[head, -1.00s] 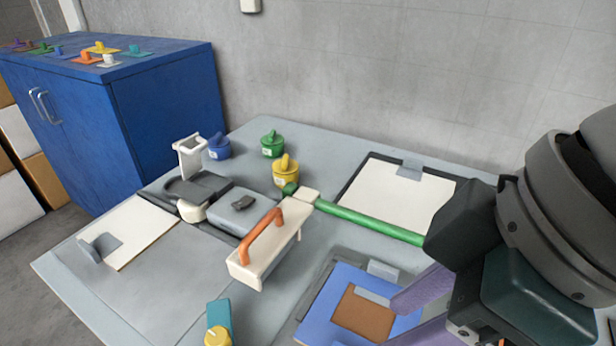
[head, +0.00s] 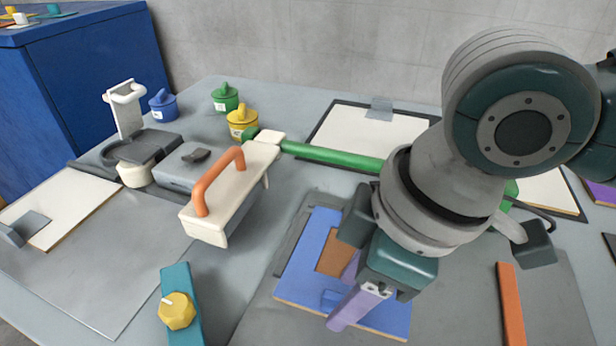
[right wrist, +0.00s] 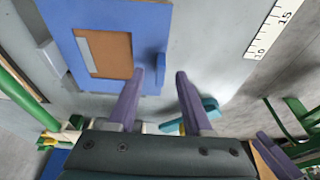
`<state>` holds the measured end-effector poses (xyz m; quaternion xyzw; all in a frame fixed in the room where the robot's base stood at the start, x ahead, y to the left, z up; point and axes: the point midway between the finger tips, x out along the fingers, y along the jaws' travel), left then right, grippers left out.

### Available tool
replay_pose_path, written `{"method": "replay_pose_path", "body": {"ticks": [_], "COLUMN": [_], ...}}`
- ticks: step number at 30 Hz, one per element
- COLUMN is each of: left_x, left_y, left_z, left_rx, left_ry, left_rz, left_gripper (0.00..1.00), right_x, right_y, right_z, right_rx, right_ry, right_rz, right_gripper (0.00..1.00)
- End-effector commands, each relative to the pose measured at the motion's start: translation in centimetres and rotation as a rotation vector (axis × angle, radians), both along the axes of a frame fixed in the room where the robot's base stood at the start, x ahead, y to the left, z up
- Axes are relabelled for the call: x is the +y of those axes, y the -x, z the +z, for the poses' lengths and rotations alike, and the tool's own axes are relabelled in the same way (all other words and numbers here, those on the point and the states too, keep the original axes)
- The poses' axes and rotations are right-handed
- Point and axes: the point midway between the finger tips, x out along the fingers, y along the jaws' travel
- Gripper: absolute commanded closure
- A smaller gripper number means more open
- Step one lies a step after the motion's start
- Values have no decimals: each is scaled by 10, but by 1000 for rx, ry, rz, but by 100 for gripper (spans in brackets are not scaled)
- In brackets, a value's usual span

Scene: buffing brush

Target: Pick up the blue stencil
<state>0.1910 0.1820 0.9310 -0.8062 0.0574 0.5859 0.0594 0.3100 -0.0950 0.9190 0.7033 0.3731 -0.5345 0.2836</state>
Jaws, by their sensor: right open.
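The blue stencil (head: 300,266) is a flat blue plate with a rectangular window showing brown beneath. It lies on a grey mat at the front middle of the table, and it also shows in the right wrist view (right wrist: 70,15). A small blue tab (right wrist: 160,62) stands on it. My right gripper (head: 350,292) is open, with purple fingers just above the stencil. In the right wrist view the fingertips (right wrist: 160,74) appear on either side of the tab; contact cannot be told. The gripper hides part of the stencil in the head view. My left gripper is not in view.
A cream block with an orange handle (head: 230,190) stands left of the stencil. A teal strip with a yellow knob (head: 177,308) is at the front left. A green bar (head: 330,155) runs behind. An orange strip (head: 511,300) lies to the right.

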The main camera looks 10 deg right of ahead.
Motion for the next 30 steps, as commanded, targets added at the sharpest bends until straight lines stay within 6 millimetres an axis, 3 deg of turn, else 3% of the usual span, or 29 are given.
{"method": "replay_pose_path", "body": {"ticks": [3, 11, 24, 30], "left_x": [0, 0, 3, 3], "left_y": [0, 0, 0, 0], "left_z": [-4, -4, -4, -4], "left_rx": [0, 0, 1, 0], "left_ry": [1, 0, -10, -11], "left_rz": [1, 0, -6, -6], "left_gripper": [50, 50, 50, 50], "right_x": [3, 3, 3, 3], "right_y": [-1, -1, -1, -2], "right_z": [-13, -13, -13, -13], "right_rx": [0, -1, -1, -1], "right_ry": [1, 1, 1, 1], "right_rz": [2, 2, 2, 2], "right_gripper": [50, 51, 100, 100]}}
